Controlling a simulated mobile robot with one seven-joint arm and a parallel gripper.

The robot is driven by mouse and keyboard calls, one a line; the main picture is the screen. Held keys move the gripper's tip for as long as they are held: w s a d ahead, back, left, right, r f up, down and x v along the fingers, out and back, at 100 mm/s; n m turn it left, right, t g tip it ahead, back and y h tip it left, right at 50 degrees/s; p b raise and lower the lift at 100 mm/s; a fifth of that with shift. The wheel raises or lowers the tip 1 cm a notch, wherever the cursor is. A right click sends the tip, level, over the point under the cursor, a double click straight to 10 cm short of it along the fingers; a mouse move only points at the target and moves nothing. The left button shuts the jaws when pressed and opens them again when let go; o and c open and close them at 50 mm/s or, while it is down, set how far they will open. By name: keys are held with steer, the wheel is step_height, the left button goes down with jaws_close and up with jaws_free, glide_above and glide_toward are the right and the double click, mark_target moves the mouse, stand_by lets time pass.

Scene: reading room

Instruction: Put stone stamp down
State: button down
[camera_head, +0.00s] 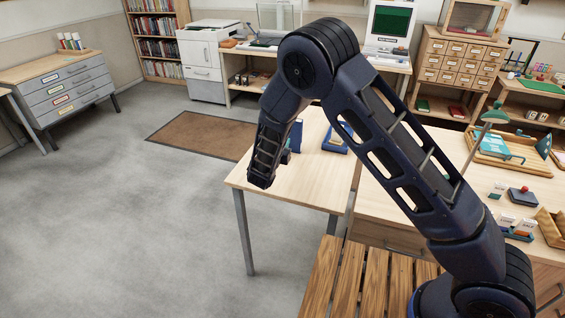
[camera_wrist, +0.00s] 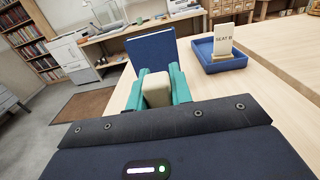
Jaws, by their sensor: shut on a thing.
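The stone stamp (camera_wrist: 157,92) is a cream block in the wrist view. My gripper (camera_wrist: 158,80) is shut on it, with one teal finger on each side. The stamp's lower end is hidden by the fingers and my wrist. In the head view my gripper (camera_head: 286,157) is mostly hidden behind my forearm, over the near left part of the pale wooden table (camera_head: 262,190); the stamp cannot be made out there. I cannot tell whether the stamp touches the tabletop.
An upright blue panel (camera_wrist: 152,50) stands just beyond my fingers. The tabletop right of my gripper is bare. A slatted wooden bench (camera_head: 358,280) stands in front.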

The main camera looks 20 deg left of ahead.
steer(key=shift+f, duration=4.5)
steer(key=shift+f, duration=0.15)
steer(key=c, duration=1.3)
jaws_free()
steer(key=shift+o, duration=0.2)
steer(key=shift+r, duration=0.2)
steer(key=s, duration=1.2)
